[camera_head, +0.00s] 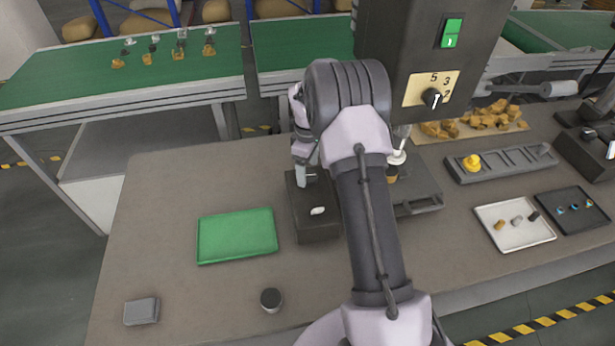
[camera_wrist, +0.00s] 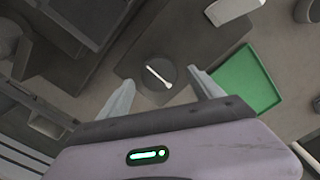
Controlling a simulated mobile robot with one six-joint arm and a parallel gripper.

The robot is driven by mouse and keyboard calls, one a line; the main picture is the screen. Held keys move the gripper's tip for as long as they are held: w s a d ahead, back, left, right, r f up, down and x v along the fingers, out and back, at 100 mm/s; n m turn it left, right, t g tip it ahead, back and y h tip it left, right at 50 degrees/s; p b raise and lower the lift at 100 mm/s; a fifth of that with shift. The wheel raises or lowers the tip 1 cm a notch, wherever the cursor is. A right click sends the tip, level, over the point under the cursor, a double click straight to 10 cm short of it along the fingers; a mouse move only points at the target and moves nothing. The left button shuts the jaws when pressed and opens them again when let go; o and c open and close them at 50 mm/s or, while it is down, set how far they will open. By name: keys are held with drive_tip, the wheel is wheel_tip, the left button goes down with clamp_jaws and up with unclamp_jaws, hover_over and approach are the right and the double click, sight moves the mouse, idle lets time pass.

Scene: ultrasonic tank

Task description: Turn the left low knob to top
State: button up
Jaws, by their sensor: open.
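A dark round knob (camera_wrist: 158,78) with a white bar across it shows in the wrist view, on a dark box. The bar slants from upper left to lower right, its thicker end at lower right. In the head view the dark box (camera_head: 318,232) stands on the table, with a small white mark on its top; my arm hides part of it. My gripper (camera_wrist: 163,92) is open, its fingers pointing towards the box on either side of the knob in the picture. I cannot tell whether they touch it.
A green tray (camera_head: 237,236) lies left of the box. A dark cylinder (camera_head: 271,299) and a grey block (camera_head: 142,311) are at the front. A tall panel with a numbered knob (camera_head: 433,98) stands behind. Trays lie at right. The table's left side is mostly clear.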

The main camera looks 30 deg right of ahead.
sight(308, 179)
wheel_tip(308, 179, down, 3)
drive_tip(key=shift+r, duration=0.15)
drive_tip(key=c, duration=1.4)
drive_tip(key=shift+o, duration=0.2)
